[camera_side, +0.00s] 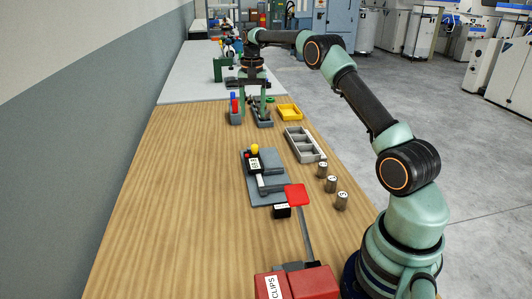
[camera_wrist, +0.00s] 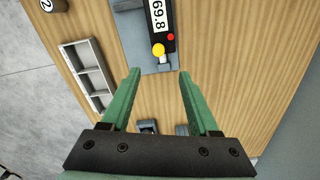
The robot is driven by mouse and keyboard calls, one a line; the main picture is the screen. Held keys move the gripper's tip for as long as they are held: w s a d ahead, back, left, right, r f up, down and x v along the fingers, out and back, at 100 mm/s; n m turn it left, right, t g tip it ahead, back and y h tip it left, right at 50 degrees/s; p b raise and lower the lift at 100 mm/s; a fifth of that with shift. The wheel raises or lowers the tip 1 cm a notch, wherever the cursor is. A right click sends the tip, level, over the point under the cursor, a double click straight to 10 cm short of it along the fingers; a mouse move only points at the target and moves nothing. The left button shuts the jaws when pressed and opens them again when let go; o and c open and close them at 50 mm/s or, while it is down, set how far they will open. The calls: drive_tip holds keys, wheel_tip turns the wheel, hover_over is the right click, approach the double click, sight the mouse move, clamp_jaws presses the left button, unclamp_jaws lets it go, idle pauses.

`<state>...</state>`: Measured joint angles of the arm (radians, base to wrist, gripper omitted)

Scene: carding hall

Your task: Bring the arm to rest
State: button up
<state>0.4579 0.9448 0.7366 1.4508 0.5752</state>
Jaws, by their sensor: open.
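My gripper (camera_side: 252,113) is at the far end of the wooden table in the side view, with the arm stretched out from its base at the lower right. The fingers point down and are apart. In the wrist view my gripper (camera_wrist: 159,73) shows two green fingers spread wide with nothing between them but bare table and an edge of the gauge. Whether the fingertips touch anything below cannot be told from the side view.
A gauge (camera_side: 254,165) with a yellow knob stands on a grey plate. A compartment tray (camera_side: 305,145), several numbered cylinders (camera_side: 332,184), a yellow bin (camera_side: 289,113), a red clips box (camera_side: 296,284) and a red paddle (camera_side: 296,194) are around. The table's left side (camera_side: 160,210) is clear.

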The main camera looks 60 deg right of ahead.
drive_tip(key=s+a+r+n+t, duration=0.1)
drive_tip(key=s+a+r+n, duration=0.25)
drive_tip(key=a+r, duration=0.3)
drive_tip(key=s+a+r+n+t, duration=0.2)
drive_tip(key=s+a+r, duration=0.25)
drive_tip(key=a, duration=0.35)
drive_tip(key=s+a+f+n+t, duration=0.2)
drive_tip(key=s+a+n, duration=0.4)
drive_tip(key=s+a, duration=0.4)
drive_tip(key=s+f, duration=0.1)
drive_tip(key=s, duration=0.3)
drive_tip(key=shift+s+a+f, duration=0.15)
drive_tip(key=shift+s+a, duration=0.05)
drive_tip(key=shift+a, duration=0.1)
